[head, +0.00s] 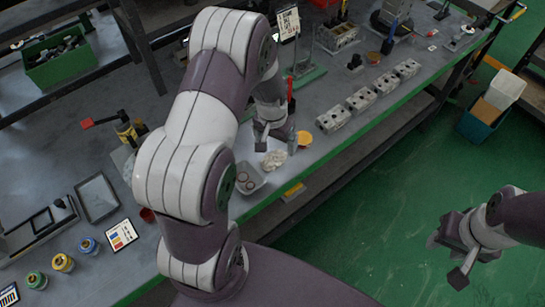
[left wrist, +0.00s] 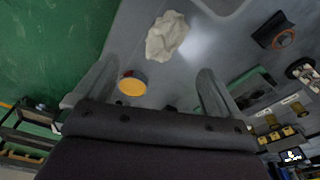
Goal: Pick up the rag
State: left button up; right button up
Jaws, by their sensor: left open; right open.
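The rag, a crumpled off-white cloth (head: 273,160), lies on the grey bench near its green front edge. It also shows in the left wrist view, at the top (left wrist: 166,37), beyond my fingertips. My left gripper (head: 276,143) is open and empty beside the rag; its fingers are spread wide in the left wrist view (left wrist: 152,80). The rag appears apart from both fingers; the height gap is hard to judge. My right gripper (head: 447,257) is open and empty over the green floor at the right.
Several metal valve blocks (head: 362,99) line the bench front. A red-handled tool (head: 291,105) stands behind. Clear bench lies between disc and blocks.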

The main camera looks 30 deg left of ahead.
aim_at(273, 155)
pick_arm(q)
jog(key=f, duration=0.5)
jog(key=f+p, duration=0.1)
jog(key=f, duration=0.2)
jog(key=shift+w+a+f, duration=0.1)
jog(key=shift+a, duration=0.2)
jog(key=c, duration=1.1)
